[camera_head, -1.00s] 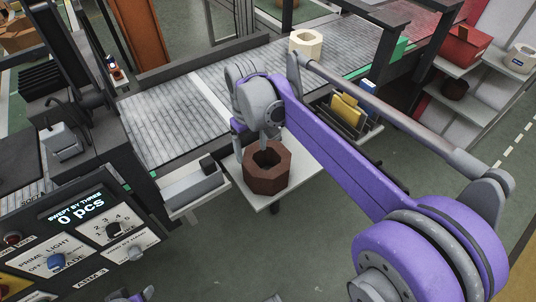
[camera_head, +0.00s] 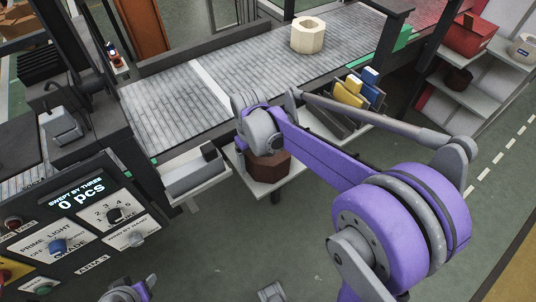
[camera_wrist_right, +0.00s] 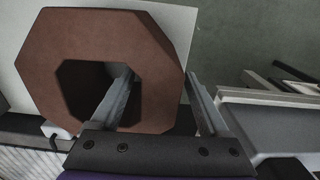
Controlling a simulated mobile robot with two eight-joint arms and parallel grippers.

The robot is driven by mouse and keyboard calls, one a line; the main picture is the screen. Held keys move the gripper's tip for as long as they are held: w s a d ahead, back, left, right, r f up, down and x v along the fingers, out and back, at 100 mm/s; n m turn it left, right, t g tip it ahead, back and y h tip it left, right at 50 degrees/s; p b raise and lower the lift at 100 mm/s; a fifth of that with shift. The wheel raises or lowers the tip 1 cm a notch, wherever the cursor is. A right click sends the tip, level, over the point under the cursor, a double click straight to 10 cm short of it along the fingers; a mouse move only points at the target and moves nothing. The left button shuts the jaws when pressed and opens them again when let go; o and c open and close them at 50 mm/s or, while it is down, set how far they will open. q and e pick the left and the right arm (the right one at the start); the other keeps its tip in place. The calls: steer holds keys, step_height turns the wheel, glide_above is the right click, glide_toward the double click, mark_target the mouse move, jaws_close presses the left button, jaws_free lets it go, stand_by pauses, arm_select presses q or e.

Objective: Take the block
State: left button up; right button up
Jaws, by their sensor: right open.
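A brown octagonal block (camera_head: 270,168) with a hole through its middle sits on a small white shelf (camera_head: 262,187) beside the conveyor. My right gripper (camera_head: 260,150) is over it in the head view, where the wrist hides the hole and the fingertips. In the right wrist view the brown block (camera_wrist_right: 70,50) fills the left side. My right gripper (camera_wrist_right: 160,80) is open there, with one finger over the hole and the other just outside the block's wall. Contact cannot be told.
A cream octagonal block (camera_head: 308,37) stands on the conveyor (camera_head: 165,110). A grey tray (camera_head: 195,175) lies left of the brown block, and a rack with yellow and blue items (camera_head: 348,92) to the right. A control panel (camera_head: 85,230) is at lower left.

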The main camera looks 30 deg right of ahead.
steer(key=shift+c, duration=0.3)
jaws_close()
steer(key=shift+r, duration=0.1)
stand_by(1.0)
